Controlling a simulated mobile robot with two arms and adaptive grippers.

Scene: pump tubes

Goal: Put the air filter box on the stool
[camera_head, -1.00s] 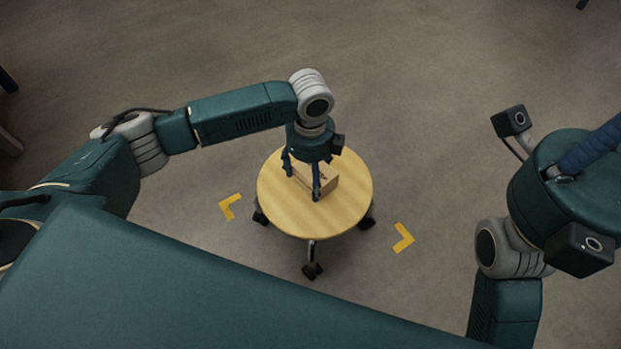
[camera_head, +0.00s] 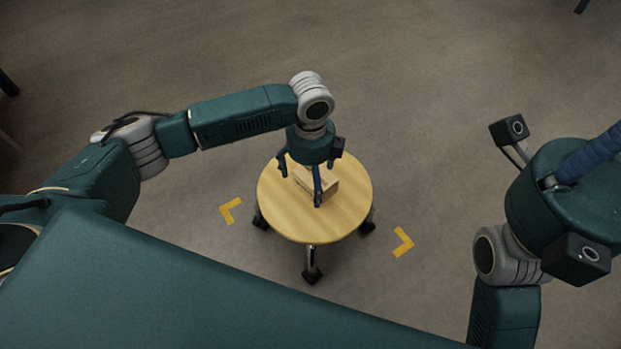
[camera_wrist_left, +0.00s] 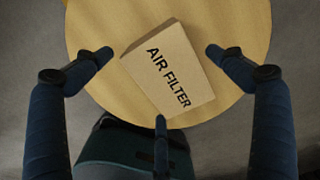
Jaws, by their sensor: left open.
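The air filter box (camera_wrist_left: 170,70) is a brown carton with "AIR FILTER" printed on it. It rests on the round wooden stool (camera_head: 345,215), and the box (camera_head: 328,186) is partly hidden by my gripper in the head view. My left gripper (camera_head: 300,186) is open above the stool. In the left wrist view the fingers of my left gripper (camera_wrist_left: 160,75) stand apart on both sides of the box, with gaps to it.
The stool stands on casters on a grey floor. Yellow corner marks (camera_head: 230,210) and (camera_head: 403,242) lie on the floor on either side of it. The floor around the stool is clear.

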